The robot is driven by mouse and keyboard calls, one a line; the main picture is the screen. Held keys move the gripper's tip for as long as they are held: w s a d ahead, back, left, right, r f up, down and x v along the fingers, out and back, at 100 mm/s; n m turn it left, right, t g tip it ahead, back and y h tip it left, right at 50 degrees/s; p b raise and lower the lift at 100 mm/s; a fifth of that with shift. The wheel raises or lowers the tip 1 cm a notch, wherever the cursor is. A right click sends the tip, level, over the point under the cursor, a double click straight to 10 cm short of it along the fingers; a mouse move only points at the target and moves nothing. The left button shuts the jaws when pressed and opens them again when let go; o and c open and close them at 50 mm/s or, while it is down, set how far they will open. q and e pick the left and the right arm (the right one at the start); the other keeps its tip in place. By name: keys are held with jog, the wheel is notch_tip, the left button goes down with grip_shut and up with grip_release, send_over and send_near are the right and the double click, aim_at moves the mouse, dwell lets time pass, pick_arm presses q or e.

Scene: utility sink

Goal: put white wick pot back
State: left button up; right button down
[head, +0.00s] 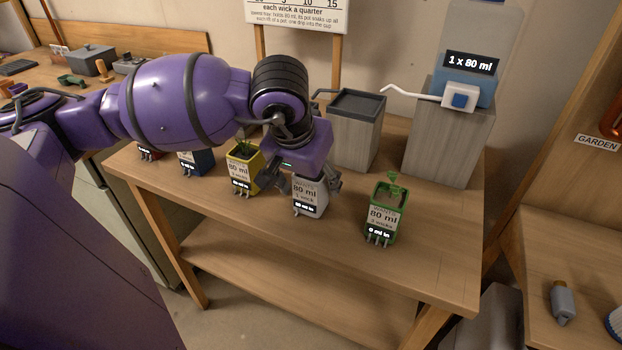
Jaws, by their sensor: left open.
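The white wick pot (308,203) stands upright on the wooden bench, between the yellow pot (241,170) and the green pot (384,215). Its label reads 80 ml, 1 wick, and a dark strip below seems to read 80 ml in. My left gripper (311,184) is directly over the white pot, pointing down, with its open fingers on either side of the pot's top. The gripper hides the pot's rim and top. I cannot tell whether the fingers touch it. My right gripper is not in view.
A blue pot (197,163) and a red pot (148,152) stand farther left, partly behind my arm. A grey lidded container (354,139) and a block bearing a blue dispenser (467,88) marked 1 x 80 ml stand behind. The bench front right is clear.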

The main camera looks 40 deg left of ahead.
pick_arm(q)
jog(key=v, duration=1.2)
jog(key=shift+p, duration=0.45)
jog(key=shift+s, duration=0.1)
